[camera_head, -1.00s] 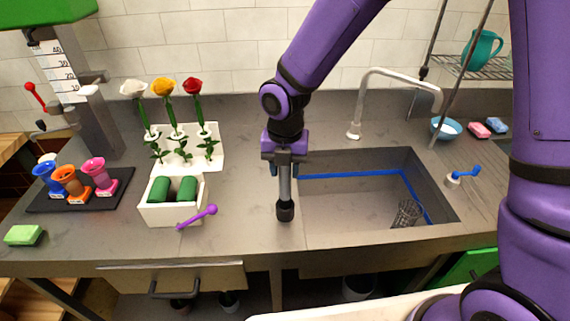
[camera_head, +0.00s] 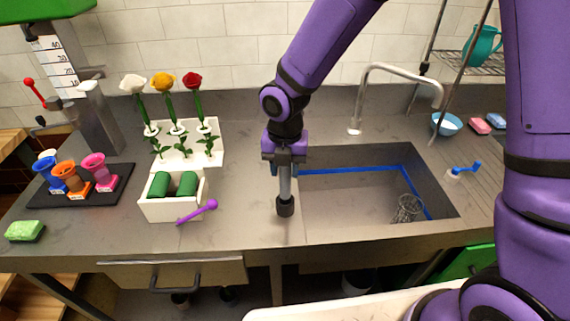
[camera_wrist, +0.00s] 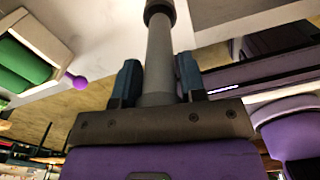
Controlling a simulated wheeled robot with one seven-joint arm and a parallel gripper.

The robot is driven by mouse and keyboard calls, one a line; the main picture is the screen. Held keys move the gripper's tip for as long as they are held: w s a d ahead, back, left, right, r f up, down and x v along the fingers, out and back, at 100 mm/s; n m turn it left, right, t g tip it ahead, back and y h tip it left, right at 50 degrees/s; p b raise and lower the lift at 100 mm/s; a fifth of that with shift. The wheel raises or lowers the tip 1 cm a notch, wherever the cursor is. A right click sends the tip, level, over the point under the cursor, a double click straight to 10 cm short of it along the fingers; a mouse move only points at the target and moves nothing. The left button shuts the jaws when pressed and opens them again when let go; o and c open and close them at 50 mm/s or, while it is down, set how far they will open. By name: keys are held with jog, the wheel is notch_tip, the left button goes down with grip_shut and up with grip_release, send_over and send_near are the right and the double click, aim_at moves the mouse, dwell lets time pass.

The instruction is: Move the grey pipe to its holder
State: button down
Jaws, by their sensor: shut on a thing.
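My gripper (camera_head: 285,170) is shut on the grey pipe (camera_head: 285,187), which hangs upright below it with a dark collar at its lower end. The pipe is over the counter, just left of the sink. In the wrist view the pipe (camera_wrist: 160,55) runs between the two blue fingers of my gripper (camera_wrist: 158,80). I cannot tell whether its lower end touches the counter. No thing that I can surely call the pipe's holder shows.
The sink (camera_head: 350,205) with a wire basket (camera_head: 407,207) and a faucet (camera_head: 356,125) is on the right. A white box of green rolls (camera_head: 160,209), a purple stick (camera_head: 200,212) and a flower stand (camera_head: 213,155) are left. Bare counter (camera_head: 245,190) lies between.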

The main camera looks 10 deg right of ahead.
jog(key=shift+f, duration=0.25)
jog(key=c, duration=0.6)
grip_release()
notch_tip(320, 180, up, 11)
jog(key=shift+f, duration=0.1)
dwell(0.3)
